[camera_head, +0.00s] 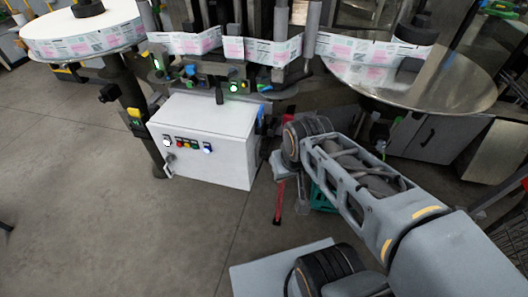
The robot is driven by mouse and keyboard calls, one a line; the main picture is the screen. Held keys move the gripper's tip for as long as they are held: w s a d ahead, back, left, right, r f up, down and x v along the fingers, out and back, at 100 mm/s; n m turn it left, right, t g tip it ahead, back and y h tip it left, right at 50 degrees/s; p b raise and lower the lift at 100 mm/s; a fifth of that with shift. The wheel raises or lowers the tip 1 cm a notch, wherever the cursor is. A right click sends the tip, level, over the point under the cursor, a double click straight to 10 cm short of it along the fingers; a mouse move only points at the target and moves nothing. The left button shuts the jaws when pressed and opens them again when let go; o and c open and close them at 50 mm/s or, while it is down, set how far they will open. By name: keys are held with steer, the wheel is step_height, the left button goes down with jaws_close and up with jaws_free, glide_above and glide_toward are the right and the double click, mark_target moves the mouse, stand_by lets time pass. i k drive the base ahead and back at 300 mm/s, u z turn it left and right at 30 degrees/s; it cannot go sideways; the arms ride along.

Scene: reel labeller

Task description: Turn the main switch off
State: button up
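A small handle or latch (168,168) sits low at the left of this face. I cannot tell which control is the main switch or how it is set. My arm reaches up from the lower right, with a joint near the box's right side.
A reel table (62,46) is at the upper left and a round metal table (455,88) at the upper right, with a printed label web between them. Red and green items (279,192) lie beside my arm. The floor (90,215) left and in front of the box is clear.

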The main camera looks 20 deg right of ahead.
mark_target(263, 153)
steer(key=u, duration=0.45)
steer(key=k, duration=0.6)
steer(key=z, duration=0.4)
steer(key=i, duration=0.5)
steer(key=z, duration=0.6)
steer(key=k, duration=1.2)
steer(key=u, duration=0.3)
steer(key=i, duration=0.7)
steer(key=u, duration=0.55)
steer(key=i, duration=0.8)
steer(key=z, duration=0.3)
